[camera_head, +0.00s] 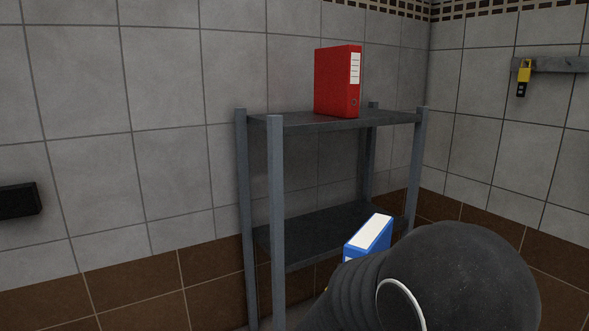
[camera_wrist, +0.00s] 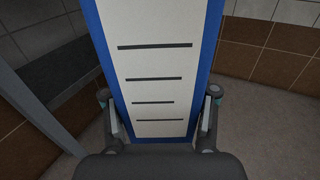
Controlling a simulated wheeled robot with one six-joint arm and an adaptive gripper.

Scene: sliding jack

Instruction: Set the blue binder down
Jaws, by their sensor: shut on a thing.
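The blue binder (camera_head: 368,238) has a white label and shows in front of the shelf, near its lower board, partly hidden by my arm. In the wrist view the blue binder (camera_wrist: 205,75) fills the middle, its lined label facing the camera. My gripper (camera_wrist: 160,118) is shut on the binder, one finger at each side of it. The gripper's fingers are hidden in the head view. I cannot tell whether the binder touches the shelf.
A grey metal shelf unit (camera_head: 276,190) stands against the tiled wall. A red binder (camera_head: 334,82) stands upright on its top board. The visible part of the lower board (camera_head: 315,228) is bare. A yellow and black object (camera_head: 523,77) hangs from a wall rail at right.

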